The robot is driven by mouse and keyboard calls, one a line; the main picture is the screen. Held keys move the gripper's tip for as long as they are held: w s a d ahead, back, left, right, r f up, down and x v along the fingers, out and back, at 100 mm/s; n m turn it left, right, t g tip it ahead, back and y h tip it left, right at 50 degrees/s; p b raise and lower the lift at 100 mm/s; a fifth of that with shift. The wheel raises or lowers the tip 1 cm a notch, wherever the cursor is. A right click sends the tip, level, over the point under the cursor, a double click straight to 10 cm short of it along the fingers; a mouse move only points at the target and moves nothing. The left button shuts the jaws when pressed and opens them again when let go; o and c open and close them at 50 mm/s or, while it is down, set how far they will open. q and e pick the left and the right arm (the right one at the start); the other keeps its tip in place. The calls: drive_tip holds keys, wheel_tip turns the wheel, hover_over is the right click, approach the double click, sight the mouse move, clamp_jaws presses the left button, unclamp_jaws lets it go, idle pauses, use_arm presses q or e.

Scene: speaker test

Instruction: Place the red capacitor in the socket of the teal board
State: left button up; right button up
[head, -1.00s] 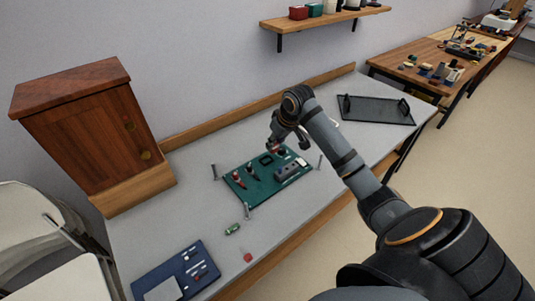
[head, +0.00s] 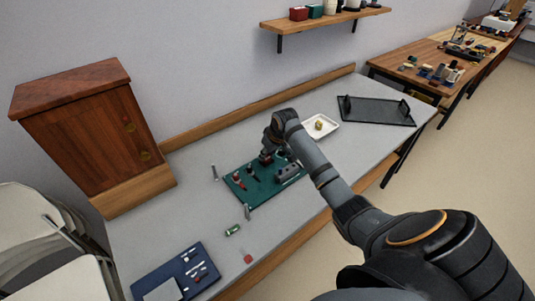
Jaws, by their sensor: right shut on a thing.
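The teal board (head: 262,190) lies on the grey bench, with posts at its corners and several small dark and red parts on it. My right gripper (head: 266,158) is shut above the back part of this board, fingers pointing down. It is shut on the red capacitor, which is mostly hidden by the fingers at this size. The socket cannot be made out; the gripper and arm cover that part of the board. I cannot tell whether the capacitor touches the board. My left gripper is not in view.
A white dish (head: 332,131) with a yellowish piece and a dark tray (head: 375,112) stand to the right. A green part (head: 232,230), a red piece (head: 248,258) and a blue board (head: 165,270) lie in front. A wooden cabinet (head: 85,140) stands at left.

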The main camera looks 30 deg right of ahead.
drive_tip(key=shift+f, duration=0.15)
drive_tip(key=o, duration=1)
drive_tip(key=shift+o, duration=0.2)
drive_tip(key=v, duration=1.2)
drive_tip(key=shift+p, duration=0.3)
